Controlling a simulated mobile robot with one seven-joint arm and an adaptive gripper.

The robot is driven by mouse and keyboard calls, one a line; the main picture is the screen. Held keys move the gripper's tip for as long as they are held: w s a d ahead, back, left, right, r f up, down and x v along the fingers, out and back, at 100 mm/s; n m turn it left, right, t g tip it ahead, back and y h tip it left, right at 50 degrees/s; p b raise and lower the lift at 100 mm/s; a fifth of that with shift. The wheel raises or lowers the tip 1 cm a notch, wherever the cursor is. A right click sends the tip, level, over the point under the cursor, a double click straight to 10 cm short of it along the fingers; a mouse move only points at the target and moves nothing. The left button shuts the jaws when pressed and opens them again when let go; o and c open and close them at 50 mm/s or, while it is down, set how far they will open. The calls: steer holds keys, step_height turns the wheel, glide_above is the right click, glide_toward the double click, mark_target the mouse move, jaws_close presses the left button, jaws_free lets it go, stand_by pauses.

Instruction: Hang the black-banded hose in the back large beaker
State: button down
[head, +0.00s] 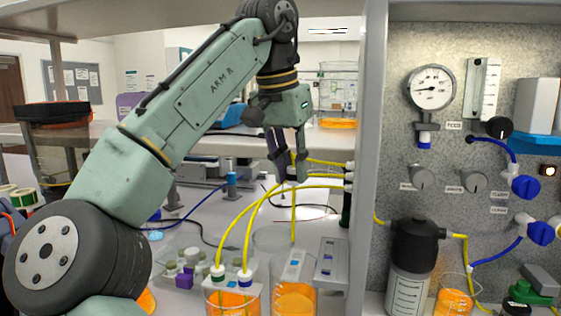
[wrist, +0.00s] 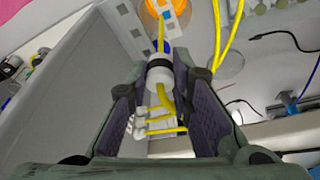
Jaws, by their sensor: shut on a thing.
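My gripper (head: 290,165) is closed around the white fitting of a yellow hose, high above the bench. In the wrist view the fitting (wrist: 160,75) with its black band sits between my gripper's dark finger pads (wrist: 158,105). The yellow lower end of this hose (head: 293,215) hangs down roughly upright, above the bench. A large beaker with orange liquid (head: 295,300) stands below at the front; the hose end appears above its rim. Another orange beaker (head: 232,304) to its left holds the green-banded hose (head: 217,272) and blue-banded hose (head: 244,278). Which beaker is the back one is unclear.
A round clear rim (head: 272,238) lies behind the orange beakers. Small vials (head: 185,265) stand left and labelled slabs (head: 328,262) right. A grey upright panel edge (head: 368,150) rises close to the right of my gripper. Yellow hoses (head: 325,174) run to ports there.

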steer(key=shift+f, duration=2.65)
